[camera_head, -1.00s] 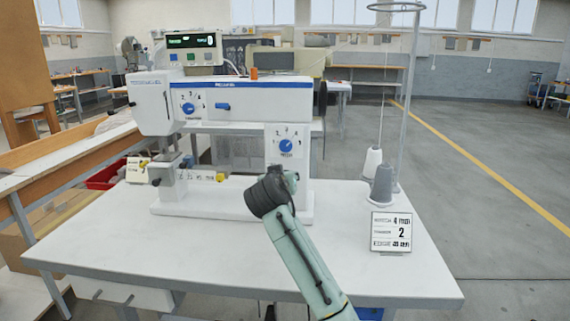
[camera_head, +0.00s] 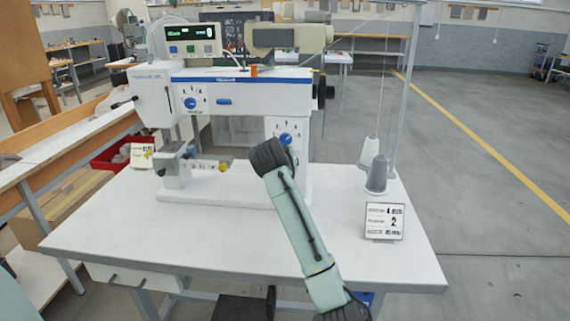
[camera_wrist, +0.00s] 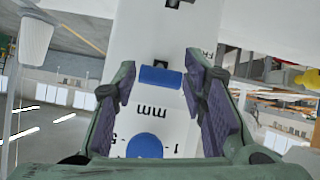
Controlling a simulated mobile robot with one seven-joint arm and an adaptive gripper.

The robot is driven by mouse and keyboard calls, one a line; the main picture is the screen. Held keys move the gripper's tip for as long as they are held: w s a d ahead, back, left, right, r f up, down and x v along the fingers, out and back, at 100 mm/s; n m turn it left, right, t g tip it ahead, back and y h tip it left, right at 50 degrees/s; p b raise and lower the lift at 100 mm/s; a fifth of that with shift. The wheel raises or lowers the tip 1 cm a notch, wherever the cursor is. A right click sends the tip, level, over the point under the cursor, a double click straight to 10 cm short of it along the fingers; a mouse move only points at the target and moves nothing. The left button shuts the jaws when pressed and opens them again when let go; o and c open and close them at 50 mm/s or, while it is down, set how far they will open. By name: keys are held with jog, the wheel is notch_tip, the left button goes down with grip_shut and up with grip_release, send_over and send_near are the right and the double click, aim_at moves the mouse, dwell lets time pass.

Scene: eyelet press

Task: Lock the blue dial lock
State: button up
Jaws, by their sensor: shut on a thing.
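In the wrist view, which is upside down, a blue bar (camera_wrist: 160,78) lies crosswise on the white column between my fingertips. My gripper (camera_wrist: 164,82) is shut on this bar, a finger at each end. Beside it are the letters "mm" and a blue dial (camera_wrist: 145,146) with numbers, partly cut off by my gripper's body. In the head view this dial (camera_head: 286,139) shows just above my gripper (camera_head: 270,156), which hides the bar and my fingertips. Another blue dial (camera_head: 190,102) and a short blue bar (camera_head: 224,102) are on the upper arm of the white press (camera_head: 250,92).
The display box (camera_head: 187,40) is lit on top. A number card (camera_head: 384,220) and grey thread cone (camera_head: 377,174) stand right on the white table (camera_head: 130,225). A red bin (camera_head: 113,155) is at left. The table front is mostly clear.

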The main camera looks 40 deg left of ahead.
jog(key=o, duration=1)
jog(key=shift+s+a, duration=0.35)
jog(key=shift+a, duration=0.15)
jog(key=shift+o, duration=0.4)
jog(key=shift+d, duration=0.1)
jog(key=shift+w+d, duration=0.15)
jog(key=v, duration=1.2)
